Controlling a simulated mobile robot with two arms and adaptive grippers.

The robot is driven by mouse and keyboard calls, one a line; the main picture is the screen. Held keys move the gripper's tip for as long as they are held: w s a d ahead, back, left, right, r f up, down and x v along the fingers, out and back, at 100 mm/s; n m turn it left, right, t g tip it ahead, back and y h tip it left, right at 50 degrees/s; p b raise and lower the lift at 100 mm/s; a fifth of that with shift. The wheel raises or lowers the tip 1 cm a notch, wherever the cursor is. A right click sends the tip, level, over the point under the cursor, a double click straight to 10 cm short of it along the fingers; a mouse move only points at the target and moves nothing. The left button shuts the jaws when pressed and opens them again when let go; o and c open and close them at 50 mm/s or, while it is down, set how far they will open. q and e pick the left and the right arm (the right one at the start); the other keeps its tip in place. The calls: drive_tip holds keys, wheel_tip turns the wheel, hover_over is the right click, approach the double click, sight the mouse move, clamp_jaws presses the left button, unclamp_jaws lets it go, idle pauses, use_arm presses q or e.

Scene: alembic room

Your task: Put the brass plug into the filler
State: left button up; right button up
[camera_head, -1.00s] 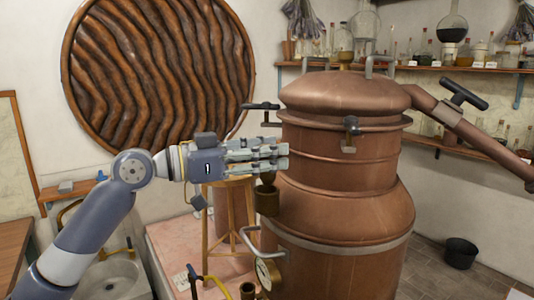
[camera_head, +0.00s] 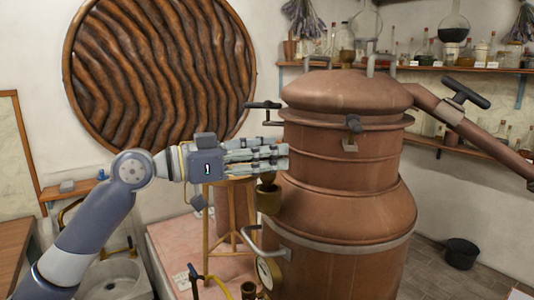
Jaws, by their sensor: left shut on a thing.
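The copper still (camera_head: 345,165) stands at the centre right. The filler (camera_head: 269,200) is a small brass cup on the left side of its body. My left gripper (camera_head: 284,157) comes in level from the left, just above the filler and close to the still's wall. It is shut on the brass plug (camera_head: 267,180), whose dark brass part shows below the fingers at the filler's mouth. The fingers hide the plug's top, and I cannot tell how far it sits inside the filler. My right gripper is not in view.
A bent grey handle (camera_head: 258,240) and a round gauge (camera_head: 265,272) are on the still below the filler. A clamp (camera_head: 262,106) juts out above the gripper. A wooden stool (camera_head: 225,215) stands behind. A black bucket (camera_head: 461,253) is on the floor at right.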

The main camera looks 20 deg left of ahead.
sight(267, 185)
use_arm(q)
drive_tip(key=shift+f+b, duration=1.6)
drive_tip(key=shift+f, duration=0.6)
idle(3.6)
drive_tip(key=o, duration=1.2)
drive_tip(key=v, duration=1.2)
